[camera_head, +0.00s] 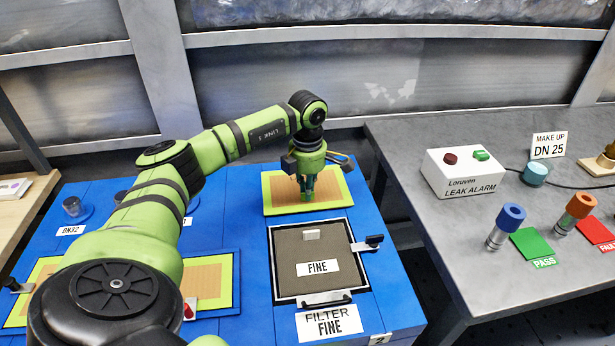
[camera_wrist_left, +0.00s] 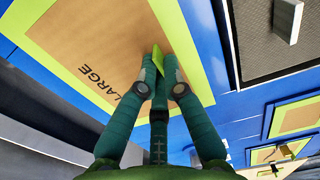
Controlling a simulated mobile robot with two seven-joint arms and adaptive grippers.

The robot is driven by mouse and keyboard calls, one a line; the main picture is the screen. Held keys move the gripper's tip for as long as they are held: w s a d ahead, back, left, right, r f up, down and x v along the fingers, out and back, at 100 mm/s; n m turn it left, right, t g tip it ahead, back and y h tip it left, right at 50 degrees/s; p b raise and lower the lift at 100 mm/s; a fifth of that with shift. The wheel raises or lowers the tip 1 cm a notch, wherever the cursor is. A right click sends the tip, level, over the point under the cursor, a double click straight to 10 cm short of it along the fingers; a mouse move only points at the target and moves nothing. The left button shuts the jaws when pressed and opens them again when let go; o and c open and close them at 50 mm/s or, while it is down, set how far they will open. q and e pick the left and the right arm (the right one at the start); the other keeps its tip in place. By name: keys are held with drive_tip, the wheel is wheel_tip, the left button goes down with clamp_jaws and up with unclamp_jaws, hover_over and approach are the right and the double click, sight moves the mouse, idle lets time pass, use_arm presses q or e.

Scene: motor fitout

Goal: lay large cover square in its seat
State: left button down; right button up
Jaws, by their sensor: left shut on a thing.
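The large cover (camera_head: 335,183) is a tan panel marked LARGE in the left wrist view (camera_wrist_left: 118,50). A bright green border (camera_head: 268,196) runs around it. It lies on the blue bench behind the FINE filter. I cannot tell whether it sits flush or is slightly raised. My left gripper (camera_head: 307,190) comes down over its middle from above. In the left wrist view its fingers (camera_wrist_left: 157,85) are shut on a green upright tab (camera_wrist_left: 156,62) of the cover. The fingers hide part of the panel. My right gripper is in neither view.
The dark FINE filter (camera_head: 290,265) lies in a framed opening in front, with a latch (camera_head: 366,244) at its right. Another green-bordered panel (camera_head: 207,278) lies left, partly behind my arm. A grey table (camera_head: 440,225) at right bears a leak alarm box (camera_head: 462,172).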

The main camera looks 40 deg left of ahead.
use_arm(q)
drive_tip(key=c, duration=1.3)
unclamp_jaws()
wheel_tip(320, 180, up, 12)
